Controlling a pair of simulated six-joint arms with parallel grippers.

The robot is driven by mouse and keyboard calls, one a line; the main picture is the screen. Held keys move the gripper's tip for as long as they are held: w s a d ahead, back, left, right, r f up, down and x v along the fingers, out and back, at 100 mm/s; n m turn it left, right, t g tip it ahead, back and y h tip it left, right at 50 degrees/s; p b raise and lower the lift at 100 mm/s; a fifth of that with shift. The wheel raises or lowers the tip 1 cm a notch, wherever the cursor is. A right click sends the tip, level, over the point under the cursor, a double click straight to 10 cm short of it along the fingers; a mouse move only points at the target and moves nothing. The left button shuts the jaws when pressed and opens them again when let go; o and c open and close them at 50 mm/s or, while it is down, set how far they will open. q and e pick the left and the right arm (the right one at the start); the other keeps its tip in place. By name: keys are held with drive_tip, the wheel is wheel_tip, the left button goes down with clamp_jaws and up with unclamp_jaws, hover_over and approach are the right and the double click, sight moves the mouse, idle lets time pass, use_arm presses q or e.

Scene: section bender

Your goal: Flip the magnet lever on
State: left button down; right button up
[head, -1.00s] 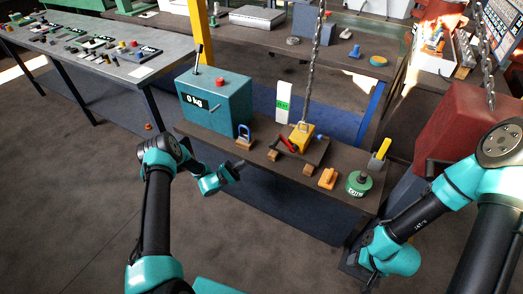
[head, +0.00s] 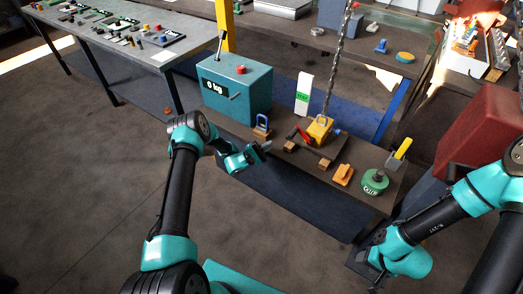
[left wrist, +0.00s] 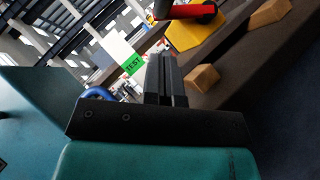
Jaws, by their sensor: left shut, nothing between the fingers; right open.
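The yellow magnet (head: 319,128) sits on a small dark stand on the bench, with a chain at its top. Its red lever (head: 303,136) points to the left of it. In the left wrist view, the red lever (left wrist: 190,11) lies across the yellow magnet (left wrist: 196,35), beyond my fingers. My left gripper (head: 267,146) is shut and empty at the bench's front edge, left of the lever and apart from it. Its closed fingers also show in the left wrist view (left wrist: 165,72). My right gripper (head: 376,280) is open, low at the right, its fingers small and dark.
A teal scale box (head: 250,97) with a red button and black lever stands at the left. A blue shackle (head: 262,124), a white TEST block (head: 304,88), an orange piece (head: 343,174) and a green weight (head: 375,182) are on the bench. The chain (head: 341,60) hangs above the magnet.

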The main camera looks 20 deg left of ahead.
use_arm(q)
drive_tip(key=x, duration=0.3)
drive_tip(key=d+r, duration=0.2)
drive_tip(key=d, duration=0.1)
drive_tip(key=shift+s+d+r, duration=0.1)
drive_tip(key=shift+s+r, duration=0.05)
drive_tip(key=shift+r, duration=0.25)
